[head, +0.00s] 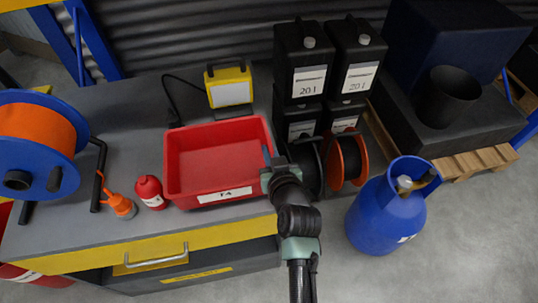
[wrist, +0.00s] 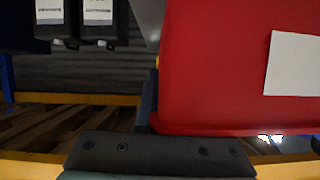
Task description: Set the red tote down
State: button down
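The red tote (head: 218,160) is at the middle of the grey workbench in the head view, upright, with a white label on its front wall. It looks empty. My gripper (head: 268,165) is at the tote's right wall, shut on that wall. In the wrist view the tote (wrist: 215,60) fills the right side, and one dark finger (wrist: 147,105) lies against its edge. The other finger is hidden behind the tote. I cannot tell whether the tote's base touches the bench.
On the workbench (head: 110,215), a red bottle (head: 150,192) stands close left of the tote, with an orange connector (head: 121,206) and blue cable reel (head: 62,150) farther left. A yellow lamp (head: 229,85) is behind. Black canisters (head: 302,60) and a blue gas cylinder (head: 385,210) are right.

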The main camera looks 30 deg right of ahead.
jog(key=shift+w+f, duration=0.1)
jog(key=shift+f, duration=0.6)
jog(key=shift+f, duration=0.15)
jog(key=c, duration=1)
grip_release()
jog(key=shift+c, duration=0.2)
jog(key=shift+s+r, duration=0.2)
jog(key=v, duration=1.1)
jog(key=shift+s+a+r, duration=0.2)
jog(key=shift+s, duration=0.1)
